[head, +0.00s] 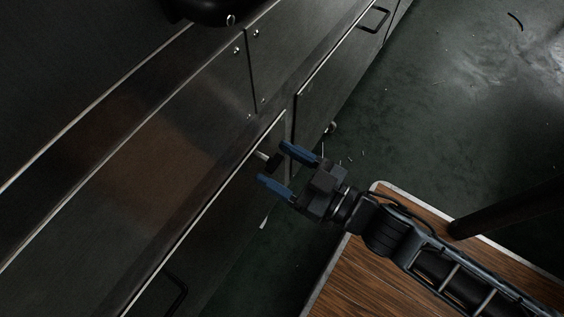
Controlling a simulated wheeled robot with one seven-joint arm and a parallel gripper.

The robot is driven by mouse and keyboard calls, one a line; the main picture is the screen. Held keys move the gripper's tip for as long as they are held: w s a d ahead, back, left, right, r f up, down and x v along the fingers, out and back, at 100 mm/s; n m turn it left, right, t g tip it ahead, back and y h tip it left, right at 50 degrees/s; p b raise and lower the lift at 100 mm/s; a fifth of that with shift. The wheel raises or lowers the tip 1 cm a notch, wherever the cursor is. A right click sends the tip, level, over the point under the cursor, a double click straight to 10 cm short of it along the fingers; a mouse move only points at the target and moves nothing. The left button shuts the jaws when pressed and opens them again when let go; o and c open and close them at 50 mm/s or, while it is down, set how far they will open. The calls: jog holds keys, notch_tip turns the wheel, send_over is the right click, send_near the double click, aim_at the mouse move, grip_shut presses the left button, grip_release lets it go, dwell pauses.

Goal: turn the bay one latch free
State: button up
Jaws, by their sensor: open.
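The latch (264,157) is a small dark knob with a pale metal stem on the upper right part of a dark metal door (213,236). My gripper (280,167) is open in front of it, with one blue finger above the latch and one below. The latch lies between or just beyond the fingertips. I cannot tell whether either finger touches it. No label shows which bay this door belongs to.
A second door (325,85) with a handle (375,19) lies further up to the right. Another handle (177,296) is at the bottom. A wood-topped surface with a pale edge (321,284) stands under my arm. Dark green floor (450,110) is open at upper right.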

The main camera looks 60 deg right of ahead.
jog(key=shift+c, duration=0.4)
jog(key=c, duration=1)
jog(key=n+p, duration=0.2)
jog(key=n, duration=0.2)
jog(key=shift+r+p, duration=0.1)
jog(key=shift+p, duration=0.25)
jog(key=n+p, duration=0.1)
jog(key=n, duration=0.4)
jog(key=shift+f+n+p, duration=0.2)
jog(key=shift+n+p, duration=0.3)
jog(key=shift+n, duration=4)
